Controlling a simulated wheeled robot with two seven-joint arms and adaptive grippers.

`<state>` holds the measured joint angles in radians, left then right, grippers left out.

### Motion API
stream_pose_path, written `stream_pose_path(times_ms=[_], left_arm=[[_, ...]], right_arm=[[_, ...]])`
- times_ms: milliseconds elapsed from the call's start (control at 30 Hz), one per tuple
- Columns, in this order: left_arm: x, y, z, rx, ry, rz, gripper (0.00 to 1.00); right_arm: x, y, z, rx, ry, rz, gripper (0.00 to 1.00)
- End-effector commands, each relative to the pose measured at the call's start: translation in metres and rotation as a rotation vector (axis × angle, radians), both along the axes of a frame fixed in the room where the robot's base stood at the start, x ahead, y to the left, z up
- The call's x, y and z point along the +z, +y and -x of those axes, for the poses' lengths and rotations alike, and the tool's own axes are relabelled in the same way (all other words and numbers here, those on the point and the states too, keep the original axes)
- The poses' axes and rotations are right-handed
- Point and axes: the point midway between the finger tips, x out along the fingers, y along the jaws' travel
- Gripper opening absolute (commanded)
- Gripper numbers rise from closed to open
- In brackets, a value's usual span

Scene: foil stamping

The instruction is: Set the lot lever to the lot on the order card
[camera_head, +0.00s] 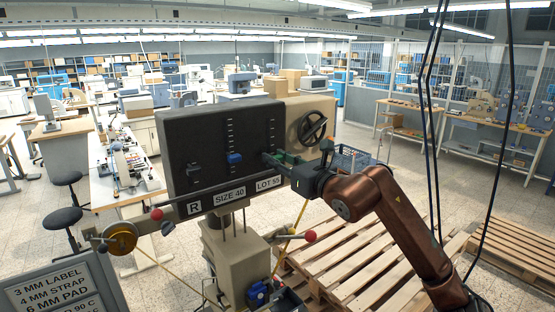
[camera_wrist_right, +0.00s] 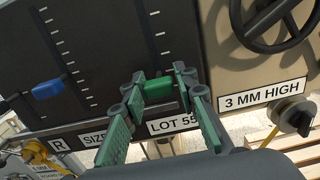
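A dark panel (camera_head: 205,125) faces me with slots and tick marks. A blue lever knob (camera_head: 235,158) sits in its middle; it also shows in the wrist view (camera_wrist_right: 47,88). A green lever knob (camera_wrist_right: 158,88) stands above a white plate reading LOT 55 (camera_head: 268,184). Beside it is a plate reading SIZE 40 (camera_head: 229,196). My right gripper (camera_wrist_right: 160,82) is at the green knob, one finger on each side; it appears open, and contact is not clear. In the head view, my right gripper (camera_head: 275,160) hides most of this knob. My left gripper is not in view.
A black handwheel (camera_head: 312,127) is right of the panel. A plate reads 3 MM HIGH (camera_wrist_right: 263,96), above a dark rotary knob (camera_wrist_right: 293,116). A red-ended handle (camera_head: 297,237) sticks out below. Wooden pallets (camera_head: 345,250) lie at right. A grey sign (camera_head: 60,290) stands lower left.

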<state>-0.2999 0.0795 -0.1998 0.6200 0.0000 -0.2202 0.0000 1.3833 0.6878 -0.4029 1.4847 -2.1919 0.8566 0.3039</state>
Motion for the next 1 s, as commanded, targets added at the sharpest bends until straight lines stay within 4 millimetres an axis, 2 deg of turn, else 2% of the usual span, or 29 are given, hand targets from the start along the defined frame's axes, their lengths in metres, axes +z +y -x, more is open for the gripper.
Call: stream_pose_path(times_ms=[167,433,567,1000], left_arm=[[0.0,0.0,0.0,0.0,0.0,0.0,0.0],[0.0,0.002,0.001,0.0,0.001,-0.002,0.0],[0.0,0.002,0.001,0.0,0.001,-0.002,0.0],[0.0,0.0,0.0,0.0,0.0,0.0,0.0]], right_arm=[[0.0,0.0,0.0,0.001,-0.001,-0.001,0.41],[0.0,0.0,0.001,0.002,-0.001,-0.001,0.41],[0.0,-0.006,0.008,0.001,-0.002,-0.001,0.41],[0.0,-0.056,0.076,-0.001,-0.003,0.002,0.41]])
